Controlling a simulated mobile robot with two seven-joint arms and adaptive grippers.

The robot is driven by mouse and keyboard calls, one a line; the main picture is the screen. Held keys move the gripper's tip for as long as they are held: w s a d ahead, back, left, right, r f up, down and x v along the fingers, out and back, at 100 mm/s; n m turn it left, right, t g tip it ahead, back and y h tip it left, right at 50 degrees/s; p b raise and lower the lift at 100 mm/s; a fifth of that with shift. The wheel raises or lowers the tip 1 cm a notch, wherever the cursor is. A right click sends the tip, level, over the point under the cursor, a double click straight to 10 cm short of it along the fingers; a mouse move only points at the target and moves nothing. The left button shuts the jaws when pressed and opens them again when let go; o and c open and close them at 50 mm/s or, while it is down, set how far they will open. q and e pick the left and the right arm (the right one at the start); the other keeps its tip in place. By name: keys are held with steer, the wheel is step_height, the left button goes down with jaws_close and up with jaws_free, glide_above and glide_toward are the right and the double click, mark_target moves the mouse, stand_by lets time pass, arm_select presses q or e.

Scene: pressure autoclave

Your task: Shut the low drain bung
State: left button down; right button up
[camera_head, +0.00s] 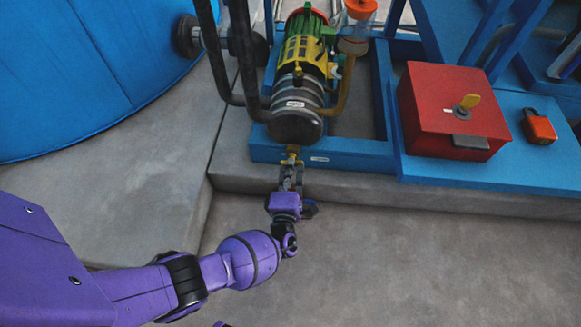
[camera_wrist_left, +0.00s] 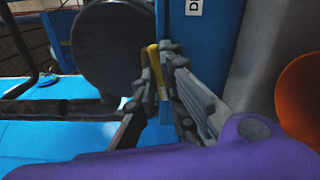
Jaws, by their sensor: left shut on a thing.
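The low drain bung (camera_head: 292,150) is a small brass-yellow piece at the lower front end of the pump, just above the blue frame's front edge. In the left wrist view its yellow part (camera_wrist_left: 155,72) stands between the grey fingers. My left gripper (camera_head: 291,165) reaches up to it from below and is shut on it. The fingers (camera_wrist_left: 162,82) hide part of the bung, so I cannot tell how far it is turned. My right gripper is in neither view.
The pump (camera_head: 300,60) has a dark round end (camera_head: 295,126) above the bung. Dark pipes (camera_head: 245,60) run at its left beside a blue tank (camera_head: 90,60). A red box (camera_head: 450,105) and a padlock (camera_head: 538,126) are at right. The grey floor (camera_head: 420,250) is clear.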

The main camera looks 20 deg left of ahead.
arm_select(q)
steer(key=shift+w+a+r+m, duration=0.2)
steer(key=shift+w+r+m, duration=0.1)
steer(key=shift+m, duration=0.7)
steer(key=c, duration=1.8)
jaws_free()
steer(key=shift+f, duration=0.15)
steer(key=shift+s, duration=0.1)
steer(key=v, duration=0.7)
steer(key=shift+s, duration=0.3)
